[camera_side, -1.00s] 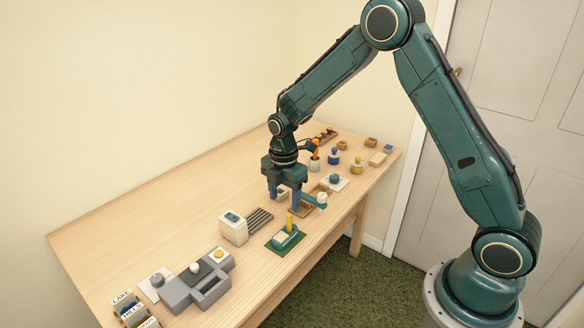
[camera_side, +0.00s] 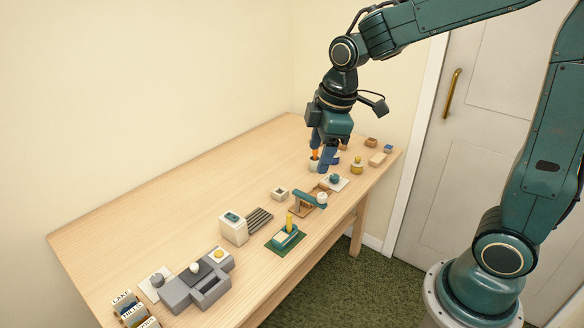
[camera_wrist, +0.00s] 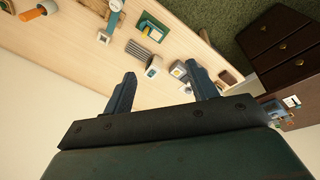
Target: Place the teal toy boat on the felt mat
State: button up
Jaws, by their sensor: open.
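The teal toy boat (camera_side: 285,238), with a pale top and an upright yellow part, rests on the dark green felt mat (camera_side: 271,245) near the front edge of the table. In the wrist view, the boat (camera_wrist: 152,27) shows small on the mat (camera_wrist: 143,17). My gripper (camera_side: 326,163) is open, over the far part of the table, well apart from the boat. Its two fingers (camera_wrist: 160,72) show spread in the wrist view with nothing held between them. In the side view, the fingers partly cover the white cup with an orange item.
A white box (camera_side: 233,231) and a dark slatted rack (camera_side: 260,218) stand left of the mat. A grey machine (camera_side: 200,285) is nearer. The table's left rear is clear.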

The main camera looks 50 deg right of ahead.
jog(key=s+r+m+t, duration=0.1)
jog(key=s+m, duration=0.3)
jog(key=s, duration=0.4)
jog(key=s+r+m+t, duration=0.2)
jog(key=s+r+m, duration=0.2)
jog(key=s, duration=0.5)
jog(key=shift+s+a+r+m, duration=0.25)
jog(key=shift+a+m, duration=0.2)
jog(key=shift+m, duration=0.35)
jog(key=shift+w, duration=0.1)
